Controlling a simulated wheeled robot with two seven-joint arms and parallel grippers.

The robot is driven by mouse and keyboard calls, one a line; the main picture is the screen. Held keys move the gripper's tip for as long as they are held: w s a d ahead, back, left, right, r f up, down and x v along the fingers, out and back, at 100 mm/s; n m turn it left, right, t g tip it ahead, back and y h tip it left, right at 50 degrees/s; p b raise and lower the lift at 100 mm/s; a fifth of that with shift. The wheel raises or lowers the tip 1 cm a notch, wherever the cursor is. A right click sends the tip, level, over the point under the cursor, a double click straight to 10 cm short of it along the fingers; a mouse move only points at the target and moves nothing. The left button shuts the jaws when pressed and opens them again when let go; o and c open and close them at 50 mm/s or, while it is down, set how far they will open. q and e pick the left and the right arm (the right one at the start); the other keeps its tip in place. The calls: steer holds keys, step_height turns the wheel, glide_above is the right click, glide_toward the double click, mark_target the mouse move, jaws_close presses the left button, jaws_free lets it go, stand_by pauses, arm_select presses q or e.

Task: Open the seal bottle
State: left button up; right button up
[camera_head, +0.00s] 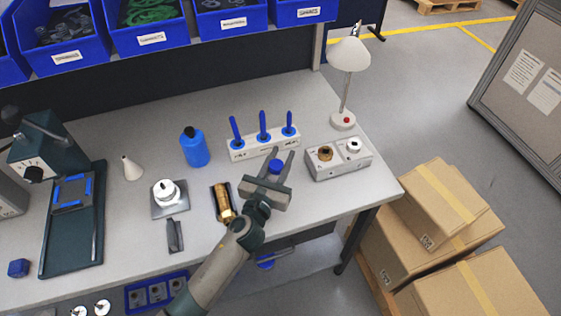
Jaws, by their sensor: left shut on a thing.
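My left gripper (276,159) reaches over the workbench from the bottom, its fingers pointing away from me. A blue bottle (194,149) with a black top stands upright to the left, apart from the gripper. A white cone-shaped nozzle or bottle (132,168) stands farther left. No label shows which is the seal bottle. My right gripper is not seen.
A white rack with blue-handled tools (262,143) stands just beyond the gripper. A grey block with two round fittings (338,158) is to its right, a brass part (224,203) to its left. A lamp (343,120) stands at the back right.

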arm_select(q)
steer(key=s+d+r+b, duration=0.1)
steer(key=s+d+r, duration=0.5)
steer(key=d+r, duration=0.4)
steer(key=shift+s, duration=0.15)
steer(key=o, duration=0.6)
steer(key=shift+c, duration=0.2)
jaws_close()
steer(key=shift+a, duration=0.1)
